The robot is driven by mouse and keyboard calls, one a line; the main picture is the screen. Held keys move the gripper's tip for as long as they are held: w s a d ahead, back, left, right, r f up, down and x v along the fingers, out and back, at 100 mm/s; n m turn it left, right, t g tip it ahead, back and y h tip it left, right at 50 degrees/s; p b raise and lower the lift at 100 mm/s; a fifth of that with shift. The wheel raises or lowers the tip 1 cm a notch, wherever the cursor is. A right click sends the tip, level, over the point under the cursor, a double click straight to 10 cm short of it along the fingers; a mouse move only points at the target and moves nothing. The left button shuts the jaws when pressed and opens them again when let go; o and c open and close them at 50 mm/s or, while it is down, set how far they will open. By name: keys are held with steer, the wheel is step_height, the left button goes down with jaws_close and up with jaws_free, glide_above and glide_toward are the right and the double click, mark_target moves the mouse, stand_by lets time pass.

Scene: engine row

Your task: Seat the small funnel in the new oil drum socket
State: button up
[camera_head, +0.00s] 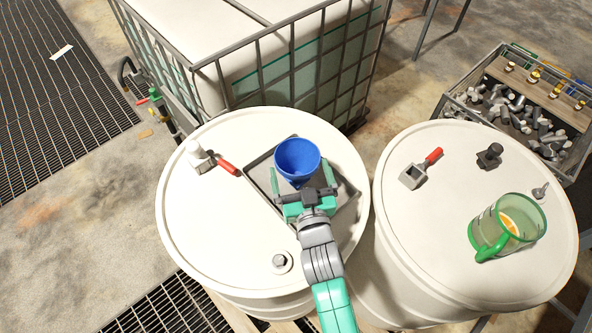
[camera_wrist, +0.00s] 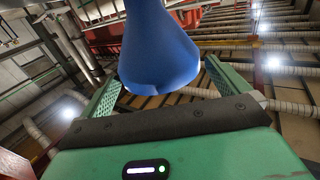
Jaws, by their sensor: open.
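A blue funnel (camera_head: 297,157) is over a dark square tray (camera_head: 345,196) on the left white drum (camera_head: 215,225). My gripper (camera_head: 302,180) is open, with its green fingers on either side of the funnel's lower part. In the wrist view the funnel (camera_wrist: 160,55) shows between the spread fingers of my gripper (camera_wrist: 168,88), with space on both sides. Whether the funnel touches the tray is hidden. The right white drum (camera_head: 425,235) has a dark square fitting (camera_head: 490,155) on its lid. Which drum holds the new oil socket I cannot tell.
The left lid carries a round plug (camera_head: 281,262) and a red-handled tool (camera_head: 228,168). The right lid carries another red-handled tool (camera_head: 420,170), a green jug (camera_head: 507,228) and a small grey piece (camera_head: 540,191). A caged tank (camera_head: 290,60) stands behind; a parts crate (camera_head: 455,105) is at right.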

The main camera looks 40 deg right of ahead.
mark_target(293, 141)
steer(key=p+x, duration=0.1)
steer(key=x, duration=0.3)
steer(key=shift+w+d+f, duration=0.15)
steer(key=shift+w+d, duration=0.05)
steer(key=shift+d, duration=0.05)
steer(key=shift+c, duration=0.2)
steer(key=c, duration=1.1)
steer(key=s+a+r, duration=0.1)
steer(key=s+a, duration=0.1)
steer(key=s, duration=0.2)
steer(key=s+a+r, duration=0.2)
steer(key=s, duration=0.3)
steer(key=s+a+r+b, duration=0.1)
steer(key=s+a+r, duration=0.1)
steer(key=s, duration=0.3)
steer(key=shift+s+a, duration=0.25)
steer(key=shift+a, duration=0.35)
